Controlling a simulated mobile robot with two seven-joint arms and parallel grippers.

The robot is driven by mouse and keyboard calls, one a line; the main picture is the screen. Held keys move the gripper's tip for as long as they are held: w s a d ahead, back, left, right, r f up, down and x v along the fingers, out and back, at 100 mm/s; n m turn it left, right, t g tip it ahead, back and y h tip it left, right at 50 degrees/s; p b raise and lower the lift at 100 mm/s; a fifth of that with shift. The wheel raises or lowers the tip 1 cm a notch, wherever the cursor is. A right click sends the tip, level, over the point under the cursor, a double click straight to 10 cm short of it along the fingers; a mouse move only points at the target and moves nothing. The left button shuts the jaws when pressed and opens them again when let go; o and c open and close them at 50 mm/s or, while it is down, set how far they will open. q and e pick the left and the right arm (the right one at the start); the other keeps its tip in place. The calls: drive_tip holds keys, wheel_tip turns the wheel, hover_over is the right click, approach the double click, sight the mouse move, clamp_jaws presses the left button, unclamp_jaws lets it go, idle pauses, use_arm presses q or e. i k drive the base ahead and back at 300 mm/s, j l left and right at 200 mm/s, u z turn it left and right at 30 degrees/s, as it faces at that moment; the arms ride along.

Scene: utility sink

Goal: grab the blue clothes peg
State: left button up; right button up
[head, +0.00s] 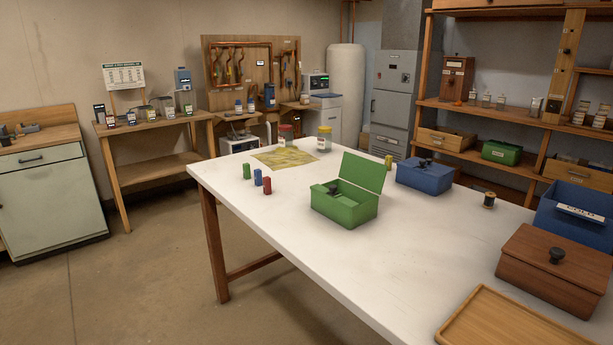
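A small blue upright piece (257,177), which looks like the blue clothes peg, stands on the white table (330,258) near its left edge. A similar green piece (246,171) stands just left of it, and a red one (267,186) stands close on its right. They are too small to make out in detail. Neither of my grippers is in view.
A green box (344,212) with its lid raised stands right of the pegs.

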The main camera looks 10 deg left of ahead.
sight(258, 172)
drive_tip(key=i+j+z, duration=0.15)
drive_tip(key=j+z, duration=0.45)
drive_tip(key=i+j+z, duration=0.15)
drive_tip(key=j, duration=0.25)
drive_tip(key=j+z, duration=0.2)
drive_tip(key=j, duration=0.25)
drive_tip(key=j+z, duration=0.25)
drive_tip(key=j, duration=2.1)
